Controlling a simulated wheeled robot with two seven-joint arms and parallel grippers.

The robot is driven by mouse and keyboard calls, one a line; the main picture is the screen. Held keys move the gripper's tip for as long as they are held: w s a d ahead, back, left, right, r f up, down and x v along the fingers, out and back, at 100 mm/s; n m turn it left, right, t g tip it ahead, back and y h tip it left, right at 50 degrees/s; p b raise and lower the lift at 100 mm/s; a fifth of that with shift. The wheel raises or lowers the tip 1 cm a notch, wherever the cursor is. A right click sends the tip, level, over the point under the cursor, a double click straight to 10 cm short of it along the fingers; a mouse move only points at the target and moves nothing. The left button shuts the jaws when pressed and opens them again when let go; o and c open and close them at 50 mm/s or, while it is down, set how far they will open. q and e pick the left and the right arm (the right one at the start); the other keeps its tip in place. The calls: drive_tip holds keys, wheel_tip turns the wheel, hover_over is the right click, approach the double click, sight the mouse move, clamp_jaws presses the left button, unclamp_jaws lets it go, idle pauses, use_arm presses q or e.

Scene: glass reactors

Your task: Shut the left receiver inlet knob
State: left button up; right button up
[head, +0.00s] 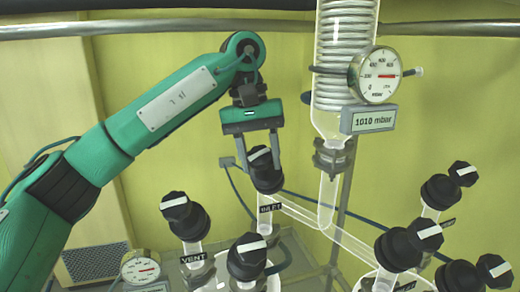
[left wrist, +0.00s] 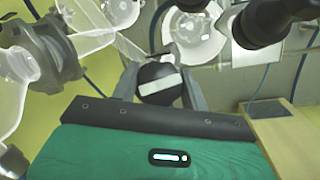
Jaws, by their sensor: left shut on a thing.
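The inlet knob (head: 264,165) is black with a white bar on its top and sits above the label INLET (head: 270,208) in the head view. My left gripper (head: 260,168) comes down from above with one finger on each side of the knob, shut on it. In the left wrist view the knob (left wrist: 158,84) shows between the two fingers, its white bar slightly tilted. My right gripper is not in view.
A knob (head: 186,215) above the label VENT stands at the left, another knob (head: 248,257) at the front. Several more black knobs stand at the right. A glass condenser (head: 332,95) with a round gauge (head: 376,75) and a 1010 mbar display (head: 368,119) hangs right of my gripper.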

sight(254, 147)
use_arm(q)
drive_tip(key=shift+m+y, duration=0.4)
drive_tip(key=shift+m, duration=0.1)
drive_tip(key=shift+f+p, duration=0.1)
drive_tip(key=shift+p, duration=0.2)
drive_tip(key=o, duration=1)
wheel_tip(254, 147, up, 14)
drive_tip(key=w+a, duration=0.1)
drive_tip(key=shift+w+a+f, duration=0.15)
drive_tip(key=shift+w, duration=0.05)
drive_tip(key=shift+f, duration=0.1)
